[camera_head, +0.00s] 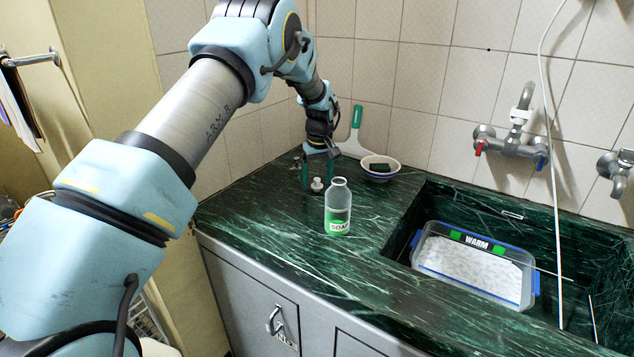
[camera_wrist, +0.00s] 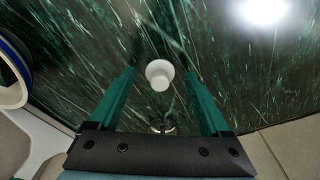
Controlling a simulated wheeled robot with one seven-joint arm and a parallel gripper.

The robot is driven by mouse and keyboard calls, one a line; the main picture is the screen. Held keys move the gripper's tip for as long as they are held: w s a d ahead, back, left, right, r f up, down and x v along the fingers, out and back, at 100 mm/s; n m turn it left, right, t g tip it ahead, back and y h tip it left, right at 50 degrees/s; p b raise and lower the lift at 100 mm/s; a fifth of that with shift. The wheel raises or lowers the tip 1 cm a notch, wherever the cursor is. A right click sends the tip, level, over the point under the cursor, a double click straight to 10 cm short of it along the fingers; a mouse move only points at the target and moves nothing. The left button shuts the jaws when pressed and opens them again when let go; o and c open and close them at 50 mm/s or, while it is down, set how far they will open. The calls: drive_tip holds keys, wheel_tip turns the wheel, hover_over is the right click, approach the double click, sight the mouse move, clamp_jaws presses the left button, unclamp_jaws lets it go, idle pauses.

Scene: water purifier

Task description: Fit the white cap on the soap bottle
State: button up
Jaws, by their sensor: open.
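The white cap (camera_head: 317,185) stands on the green marble counter, left of and behind the soap bottle. In the wrist view the cap (camera_wrist: 159,74) lies between and slightly beyond the open fingertips (camera_wrist: 160,72), touching neither. The bottle is not visible in the wrist view.
A bowl (camera_head: 380,168) with a dark item sits right of my gripper, near a white and green squeegee (camera_head: 354,135) by the wall. A sink at the right holds a clear tub (camera_head: 473,264) labelled WARM. The counter's front (camera_head: 290,243) is clear.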

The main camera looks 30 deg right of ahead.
drive_tip(key=shift+f, duration=0.1)
clamp_jaws()
idle(0.7)
